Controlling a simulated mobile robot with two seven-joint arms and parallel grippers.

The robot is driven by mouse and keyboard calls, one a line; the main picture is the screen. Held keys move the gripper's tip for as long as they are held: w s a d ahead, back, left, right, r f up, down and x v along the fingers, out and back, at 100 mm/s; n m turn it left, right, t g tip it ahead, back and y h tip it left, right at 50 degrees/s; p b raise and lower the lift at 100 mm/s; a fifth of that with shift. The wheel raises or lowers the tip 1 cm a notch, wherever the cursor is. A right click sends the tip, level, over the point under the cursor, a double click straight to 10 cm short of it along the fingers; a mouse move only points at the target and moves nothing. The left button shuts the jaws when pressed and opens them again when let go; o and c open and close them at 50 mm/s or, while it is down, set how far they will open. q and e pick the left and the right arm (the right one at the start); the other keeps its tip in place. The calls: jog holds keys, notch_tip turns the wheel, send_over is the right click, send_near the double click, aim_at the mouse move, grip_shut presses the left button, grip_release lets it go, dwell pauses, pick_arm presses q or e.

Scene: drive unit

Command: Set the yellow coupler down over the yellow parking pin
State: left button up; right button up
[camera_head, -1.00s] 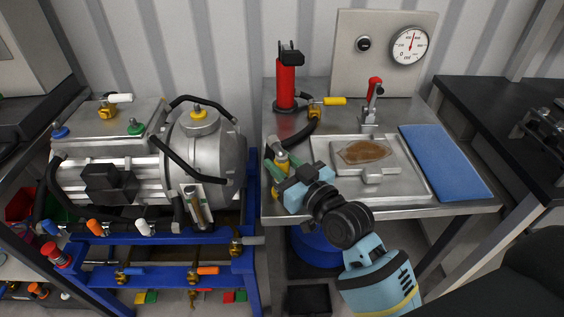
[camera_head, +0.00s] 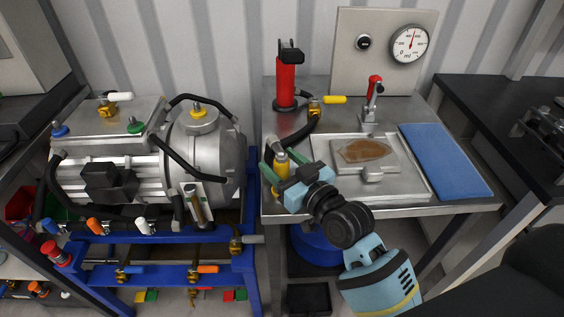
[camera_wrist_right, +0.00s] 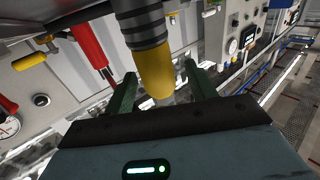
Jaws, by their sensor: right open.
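The yellow coupler (camera_head: 281,181) stands roughly upright near the left edge of the metal bench, with a grey and black hose end at its top. It also shows in the right wrist view (camera_wrist_right: 155,72), between the two green fingers. My right gripper (camera_head: 284,167) is open around the coupler, with a finger on either side. In the wrist view (camera_wrist_right: 162,84) a gap shows beside the coupler on both sides. The yellow parking pin cannot be made out; the coupler and gripper hide that spot. My left gripper is not in view.
Behind the coupler stand a red cylinder (camera_head: 285,82) and a yellow-handled valve (camera_head: 330,100) with a black hose. A metal tray (camera_head: 416,186) with a brown patch lies to the right, beside a blue mat (camera_head: 443,160). A motor unit (camera_head: 205,150) stands left.

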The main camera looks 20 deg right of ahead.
jog(key=v, duration=0.7)
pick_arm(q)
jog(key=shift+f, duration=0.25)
pick_arm(e)
jog(key=shift+s+d+r, duration=0.1)
jog(key=shift+s+d, duration=0.05)
jog(key=shift+s, duration=0.25)
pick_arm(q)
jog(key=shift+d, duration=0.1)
